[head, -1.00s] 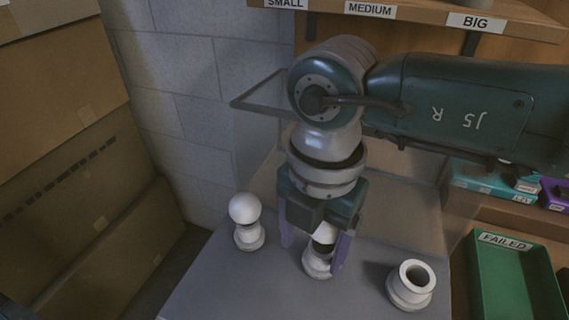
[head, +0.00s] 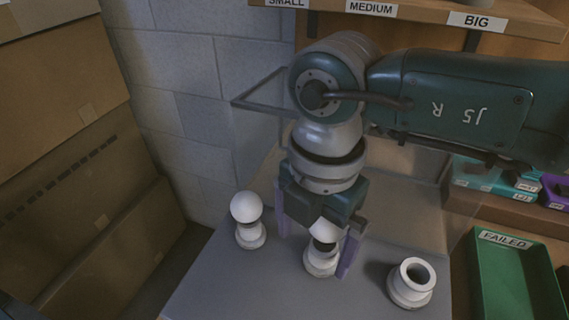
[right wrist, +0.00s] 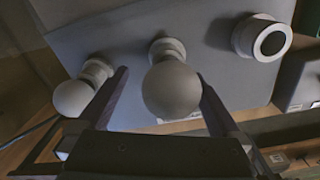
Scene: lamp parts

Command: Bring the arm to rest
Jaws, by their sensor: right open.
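My right gripper (head: 314,254) is open, with its two purple fingers apart on either side of a white lamp base with a bulb in it (head: 320,262). In the right wrist view the round bulb (right wrist: 172,90) sits between the fingers with gaps to both. The base stands upright on the grey table (head: 225,285); the gripper hides part of the bulb in the head view. A second base with a round bulb (head: 246,209) stands to the left. An empty white base (head: 411,285) stands to the right. My left gripper is not in view.
A green tray labelled FAILED (head: 515,275) lies at the right. Teal boxes (head: 490,178) and a purple one stand behind it. A shelf (head: 520,18) with size labels runs above. Cardboard boxes (head: 80,180) stand at the left, a block wall behind.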

